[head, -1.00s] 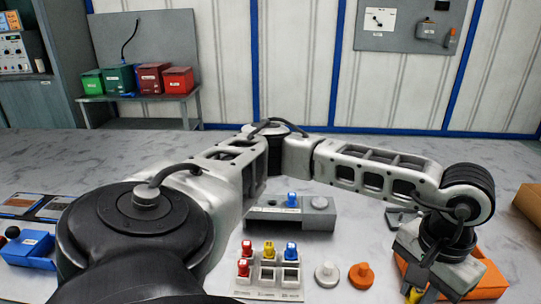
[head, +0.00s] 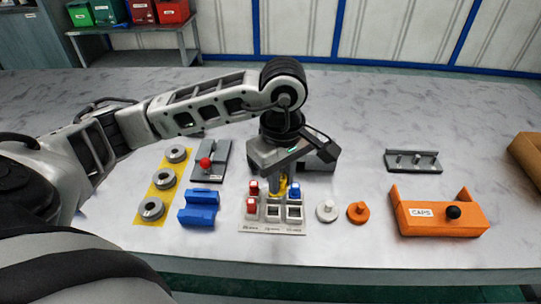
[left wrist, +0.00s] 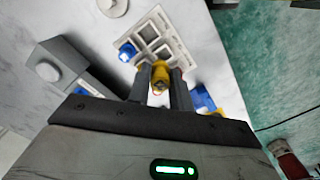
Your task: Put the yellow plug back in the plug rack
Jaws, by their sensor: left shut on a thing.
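My left gripper (head: 277,182) is over the back of the plug rack (head: 272,229), pointing down. It is shut on the yellow plug (left wrist: 159,76), which shows between its fingers in the left wrist view. The rack holds two red plugs in its left column and a blue plug (head: 294,191) at back right. The front middle and front right sockets look empty. The gripper hides the back middle socket in the head view. I cannot tell whether the held plug touches the rack. My right gripper is not in view.
A grey block (head: 322,163) stands behind the rack, partly hidden by my gripper. A blue cradle (head: 198,209) stands to the left.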

